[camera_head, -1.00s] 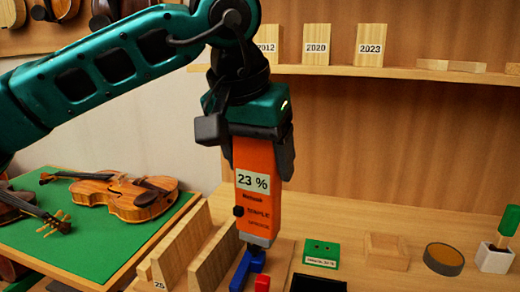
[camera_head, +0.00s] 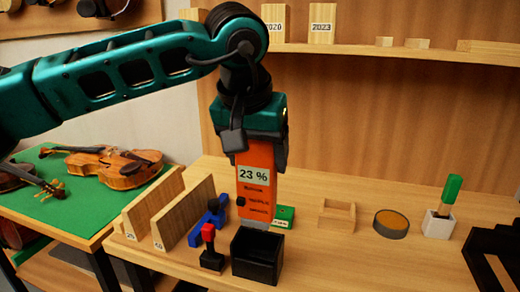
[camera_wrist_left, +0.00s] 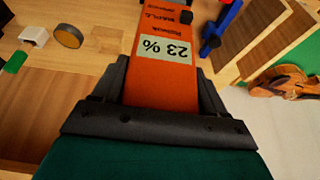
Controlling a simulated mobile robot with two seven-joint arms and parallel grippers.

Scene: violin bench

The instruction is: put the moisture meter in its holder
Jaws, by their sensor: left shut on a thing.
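The moisture meter (camera_head: 258,192) is an orange upright block with a "23 %" display. My left gripper (camera_head: 260,150) is shut on its upper part and holds it from above. The meter also shows between the fingers in the left wrist view (camera_wrist_left: 161,72). A black open-topped box (camera_head: 257,262), which looks like the holder, stands on the bench just below the meter's lower end in the head view. The meter's tip overlaps the box's far rim there; I cannot tell the gap between them. My right gripper does not show clearly.
Wooden upright boards (camera_head: 187,213) and blue (camera_head: 207,221) and red-topped (camera_head: 209,240) tools stand left of the box. A green block (camera_head: 285,214) is partly hidden behind the meter. A wooden tray (camera_head: 337,216), a round tin (camera_head: 391,223) and a black frame-like shape (camera_head: 490,240) lie right.

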